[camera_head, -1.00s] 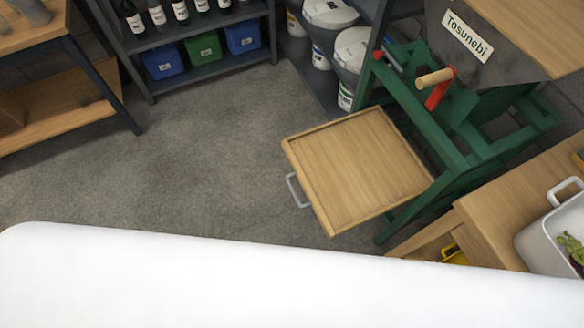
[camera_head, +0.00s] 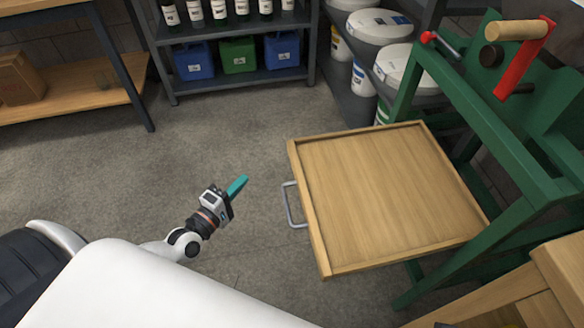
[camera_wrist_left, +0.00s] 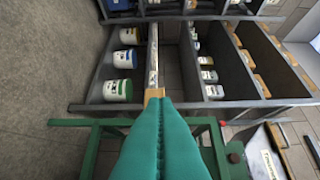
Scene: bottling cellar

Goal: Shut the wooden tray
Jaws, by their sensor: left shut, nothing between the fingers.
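The wooden tray (camera_head: 395,195) is pulled out of the green frame (camera_head: 500,150) and sticks out to the left, over the floor. A grey metal handle (camera_head: 293,205) is on its left front edge. My left gripper (camera_head: 238,186) is to the left of the handle, apart from it, with its teal fingers together and nothing between them. The fingers also fill the lower middle of the left wrist view (camera_wrist_left: 160,140), pointing toward shelves. The tray cannot be clearly made out in that view. My right gripper is not in view.
A dark shelf (camera_head: 235,82) with bottles and bins stands at the back. White tubs (camera_head: 378,28) are on a shelf behind the tray. A red crank (camera_head: 522,62) is on the green frame. A wooden table (camera_head: 555,275) is at lower right. Floor left of the tray is clear.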

